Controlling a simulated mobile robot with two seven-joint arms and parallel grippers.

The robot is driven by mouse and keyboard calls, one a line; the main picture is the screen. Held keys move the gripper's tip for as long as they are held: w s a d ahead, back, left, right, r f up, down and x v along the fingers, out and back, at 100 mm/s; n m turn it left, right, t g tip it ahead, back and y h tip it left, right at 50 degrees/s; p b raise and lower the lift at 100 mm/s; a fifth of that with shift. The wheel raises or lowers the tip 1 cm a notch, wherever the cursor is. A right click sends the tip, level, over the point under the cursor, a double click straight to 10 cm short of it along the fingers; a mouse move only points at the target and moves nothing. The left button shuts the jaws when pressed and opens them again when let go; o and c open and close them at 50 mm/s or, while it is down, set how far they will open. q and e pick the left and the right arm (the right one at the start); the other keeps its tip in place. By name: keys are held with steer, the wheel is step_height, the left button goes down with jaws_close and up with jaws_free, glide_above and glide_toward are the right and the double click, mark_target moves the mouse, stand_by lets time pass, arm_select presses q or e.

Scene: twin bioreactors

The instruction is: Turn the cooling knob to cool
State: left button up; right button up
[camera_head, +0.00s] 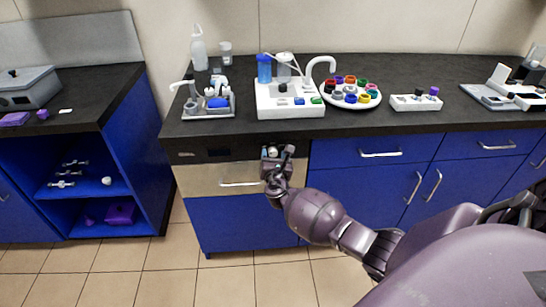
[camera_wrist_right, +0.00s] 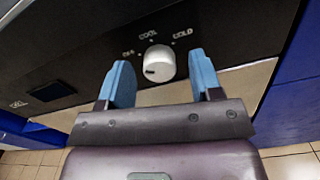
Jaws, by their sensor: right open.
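The cooling knob (camera_wrist_right: 159,63) is a round white dial on a dark panel in the right wrist view. Labels stand around it: one at its left too blurred to read surely, COOL above it and COLD at its upper right. A small dark mark shows on the knob's lower left; I cannot tell exactly which label it points to. My right gripper (camera_wrist_right: 160,66) is open, its two blue fingers on either side of the knob with gaps visible. In the head view my right gripper (camera_head: 278,153) is at the counter's front panel. My left gripper is not in view.
A dark display (camera_wrist_right: 50,91) sits left of the knob. Below the panel is a beige drawer (camera_head: 218,178) with a metal handle. On the counter above stand a white bioreactor unit (camera_head: 290,108), a round tray of coloured caps (camera_head: 372,103) and a grey tray (camera_head: 188,113).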

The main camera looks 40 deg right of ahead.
steer(key=shift+c, duration=0.5)
steer(key=c, duration=0.8)
